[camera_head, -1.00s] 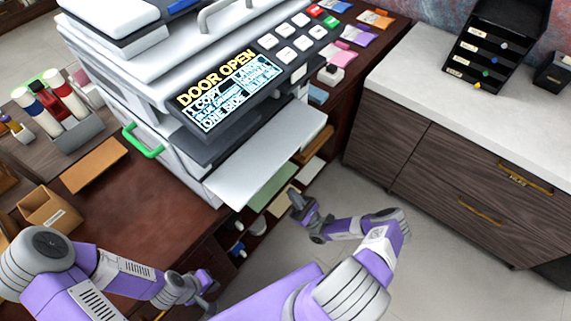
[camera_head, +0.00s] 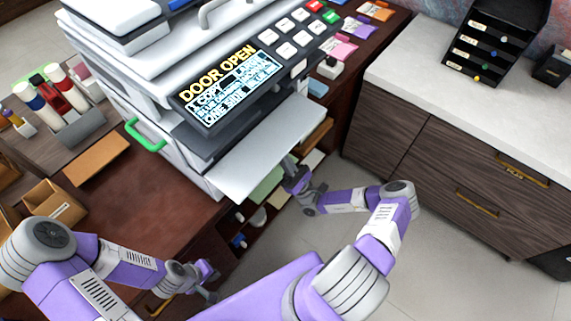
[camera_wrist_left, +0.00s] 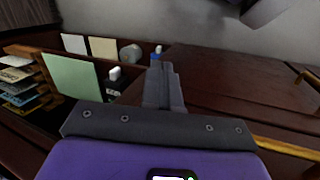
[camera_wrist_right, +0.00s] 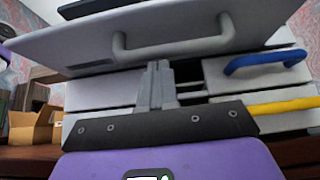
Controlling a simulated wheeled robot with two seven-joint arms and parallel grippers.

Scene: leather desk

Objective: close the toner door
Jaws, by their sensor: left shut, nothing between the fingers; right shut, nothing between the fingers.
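The printer's toner door (camera_head: 262,150) juts out flat as a pale panel below a display reading "DOOR OPEN". In the right wrist view the toner door (camera_wrist_right: 80,48) fills the upper picture, with a grey bar handle on its near face. My right gripper (camera_head: 289,163) is shut and empty at the door's right edge, its tips partly hidden there. In the right wrist view its fingers (camera_wrist_right: 157,85) point up just below the handle; contact cannot be told. My left gripper (camera_head: 209,273) is shut and empty, low by the desk front; its fingers (camera_wrist_left: 165,83) also show in the left wrist view.
The printer (camera_head: 150,95) stands on a dark red desk (camera_head: 150,200), with a green side handle (camera_head: 145,136). Desk shelves hold papers and bottles (camera_wrist_left: 115,73). Open floor lies right, before a cabinet (camera_head: 440,165).

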